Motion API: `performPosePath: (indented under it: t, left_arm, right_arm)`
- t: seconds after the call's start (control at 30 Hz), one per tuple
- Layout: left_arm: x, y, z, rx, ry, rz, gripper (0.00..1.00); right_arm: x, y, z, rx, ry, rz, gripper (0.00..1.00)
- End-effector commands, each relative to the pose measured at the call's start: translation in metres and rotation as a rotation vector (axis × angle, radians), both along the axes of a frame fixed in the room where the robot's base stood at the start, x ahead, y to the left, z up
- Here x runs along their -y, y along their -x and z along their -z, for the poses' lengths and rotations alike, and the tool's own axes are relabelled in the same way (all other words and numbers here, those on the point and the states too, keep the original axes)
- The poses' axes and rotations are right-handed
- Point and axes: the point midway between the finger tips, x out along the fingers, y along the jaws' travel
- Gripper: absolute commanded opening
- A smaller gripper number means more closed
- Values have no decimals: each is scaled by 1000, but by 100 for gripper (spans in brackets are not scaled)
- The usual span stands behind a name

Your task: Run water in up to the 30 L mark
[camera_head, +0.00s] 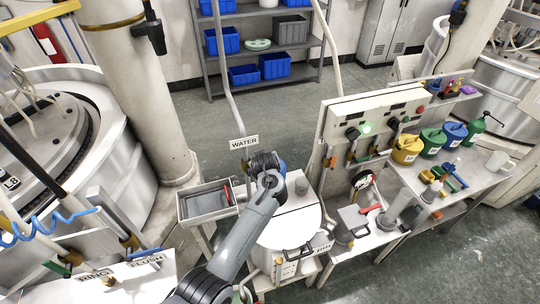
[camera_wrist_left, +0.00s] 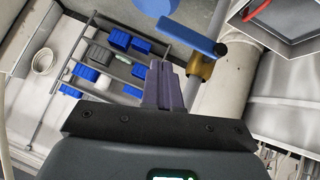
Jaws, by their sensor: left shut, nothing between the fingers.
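The WATER sign (camera_head: 244,142) hangs on a pale pipe above a white round tank (camera_head: 270,236) with a lid. My left arm reaches over the tank, and its wrist hides the gripper in the head view. In the left wrist view my left gripper (camera_wrist_left: 161,68) is shut and empty. Just right of its fingertips is a brass valve (camera_wrist_left: 201,66) on a pale pipe, with a blue lever (camera_wrist_left: 186,33) above; a small gap shows between fingers and valve. A gauge-like strip (camera_head: 279,270) is on the tank's front; its level and marks are too small to read. My right gripper is not in view.
A grey metal tray (camera_head: 207,203) stands left of the tank. A control panel (camera_head: 375,118) with a lit green lamp stands to the right. Coloured cans, including a yellow one (camera_head: 407,149), stand on the right bench. The floor behind is clear up to the shelf (camera_head: 262,55).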

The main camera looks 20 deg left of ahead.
Motion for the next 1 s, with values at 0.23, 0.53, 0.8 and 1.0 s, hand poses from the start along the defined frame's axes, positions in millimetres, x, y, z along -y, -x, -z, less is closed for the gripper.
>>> performPosePath:
  t: [0.23, 0.53, 0.8, 1.0]
  left_arm:
    - [22, 25, -36, 2, 0, 1, 0]
    - [42, 48, -67, 0, 0, 2, 0]
    - [47, 54, -75, -2, 2, 1, 0]
    - [47, 54, -75, -2, 1, 1, 0]
  right_arm:
    - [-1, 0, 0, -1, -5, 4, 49]
    - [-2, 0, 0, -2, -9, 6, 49]
    - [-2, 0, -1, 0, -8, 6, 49]
    - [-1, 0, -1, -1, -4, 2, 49]
